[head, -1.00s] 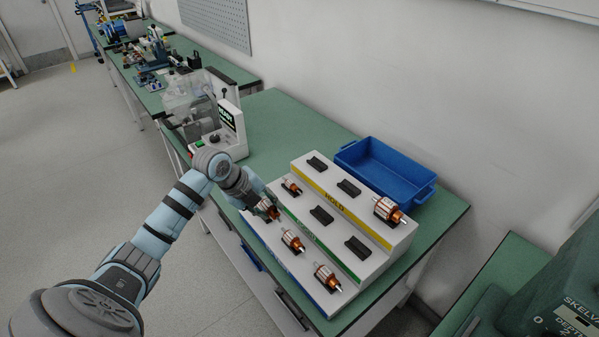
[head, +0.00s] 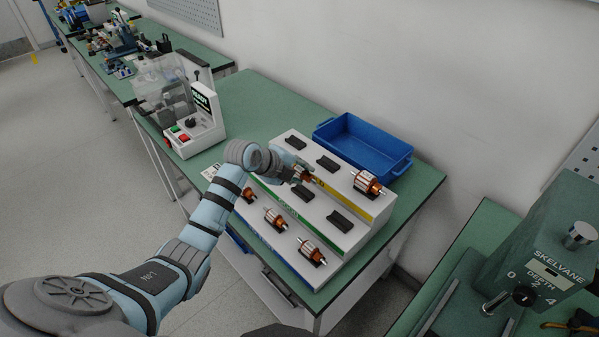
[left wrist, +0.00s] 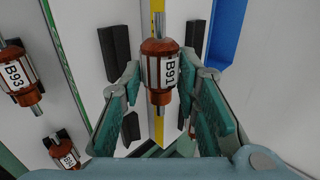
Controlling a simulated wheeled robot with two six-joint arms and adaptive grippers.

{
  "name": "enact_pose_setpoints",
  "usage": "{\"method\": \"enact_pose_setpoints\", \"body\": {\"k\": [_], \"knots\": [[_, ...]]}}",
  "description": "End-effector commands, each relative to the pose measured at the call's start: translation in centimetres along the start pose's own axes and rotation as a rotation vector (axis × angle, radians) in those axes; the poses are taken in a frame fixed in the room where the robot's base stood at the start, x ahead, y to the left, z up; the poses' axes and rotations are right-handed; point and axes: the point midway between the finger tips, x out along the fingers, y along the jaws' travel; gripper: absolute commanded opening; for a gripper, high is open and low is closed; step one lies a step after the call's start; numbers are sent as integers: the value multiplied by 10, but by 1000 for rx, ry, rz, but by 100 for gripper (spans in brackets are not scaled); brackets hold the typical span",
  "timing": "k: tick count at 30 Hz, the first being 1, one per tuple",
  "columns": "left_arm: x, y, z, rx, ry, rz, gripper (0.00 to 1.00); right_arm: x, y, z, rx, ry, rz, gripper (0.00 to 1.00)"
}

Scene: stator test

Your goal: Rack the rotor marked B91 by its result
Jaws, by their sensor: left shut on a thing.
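The rotor marked B91 (left wrist: 161,72) has copper-coloured ends and a steel shaft. My left gripper (left wrist: 161,88) is shut on it, with one finger on each side. In the head view my left gripper (head: 300,174) holds it over the rack's yellow-edged step. The white stepped rack (head: 350,241) has blue, green and yellow edge strips. Rotor B93 (left wrist: 20,78) and another rotor (left wrist: 65,150) sit on the lowest step. A further rotor (head: 312,250) is at that step's right end. A rotor (head: 368,183) sits at the top right. My right gripper is not in view.
Empty black cradles show on the middle step (head: 340,221) and top step (head: 327,163). A blue bin (head: 409,165) stands behind the rack. A tester (head: 204,135) with a screen stands left. A green Skelvane machine (head: 545,245) is at the right.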

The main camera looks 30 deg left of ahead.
Motion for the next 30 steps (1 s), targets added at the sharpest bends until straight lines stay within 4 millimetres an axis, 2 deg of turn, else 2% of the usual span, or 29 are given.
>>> {"method": "enact_pose_setpoints", "body": {"k": [1,13,24,30], "knots": [[5,4,0,0,0,-2,0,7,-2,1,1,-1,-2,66],[24,23,0,1,0,-2,0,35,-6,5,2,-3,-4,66],[20,20,-2,1,0,-1,0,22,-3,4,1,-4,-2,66],[21,21,-3,1,0,-1,0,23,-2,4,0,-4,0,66]]}}
